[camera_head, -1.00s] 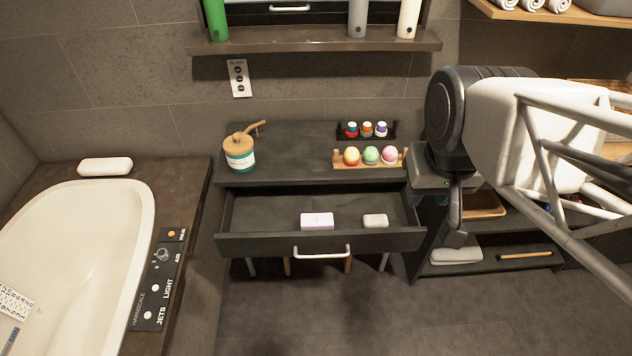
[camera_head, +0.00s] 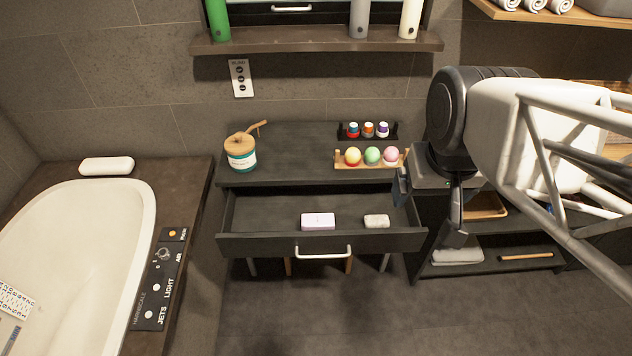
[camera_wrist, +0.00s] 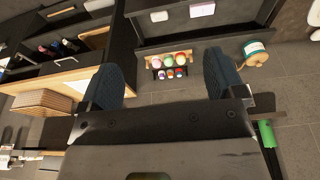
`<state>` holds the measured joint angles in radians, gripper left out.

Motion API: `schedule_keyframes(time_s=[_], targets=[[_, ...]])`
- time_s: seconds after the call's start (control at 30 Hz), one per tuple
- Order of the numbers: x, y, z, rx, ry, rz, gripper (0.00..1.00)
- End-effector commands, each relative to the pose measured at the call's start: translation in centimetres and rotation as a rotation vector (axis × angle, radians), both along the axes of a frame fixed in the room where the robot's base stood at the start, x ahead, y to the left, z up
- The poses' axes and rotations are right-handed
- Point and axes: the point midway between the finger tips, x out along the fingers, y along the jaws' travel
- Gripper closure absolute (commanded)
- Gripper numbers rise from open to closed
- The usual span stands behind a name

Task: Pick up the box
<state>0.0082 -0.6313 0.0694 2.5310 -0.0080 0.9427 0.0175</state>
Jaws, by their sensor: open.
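A small pale pink box (camera_head: 318,221) lies flat in the open drawer (camera_head: 262,241), near its front. In the wrist view the box (camera_wrist: 202,9) shows at the top edge. A smaller off-white block (camera_head: 376,221) lies to its right in the drawer, apart from it. My gripper (camera_wrist: 162,82) is open, with two blue fingers spread wide and nothing between them. In the head view my arm is at the right, and a finger shows beside the vanity's right end, away from the box. The rest of the gripper is mostly hidden there.
On the vanity top stand a jar with a wooden lid (camera_head: 241,152), a rack of coloured balls (camera_head: 371,157) and a rack of small bottles (camera_head: 368,131). A shelf unit (camera_head: 500,262) is under my arm. A bathtub (camera_head: 75,260) is at the left.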

Motion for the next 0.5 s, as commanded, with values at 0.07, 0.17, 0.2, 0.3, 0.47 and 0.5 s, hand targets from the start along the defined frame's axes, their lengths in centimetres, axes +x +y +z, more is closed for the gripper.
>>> schedule_keyframes(time_s=[0.07, 0.17, 0.2, 0.3, 0.47, 0.5], targets=[[0.2, 0.1, -0.1, 0.006, 0.007, -0.004, 0.12], [0.7, 0.2, -0.4, 0.022, 0.023, -0.014, 0.12], [1.0, 0.3, -0.6, 0.031, 0.032, -0.02, 0.12], [1.9, 0.7, -1.2, 0.06, 0.064, -0.04, 0.12], [3.9, 1.3, -2.4, 0.122, 0.125, -0.083, 0.12], [4.4, 1.5, -2.7, 0.138, 0.143, -0.096, 0.12]])
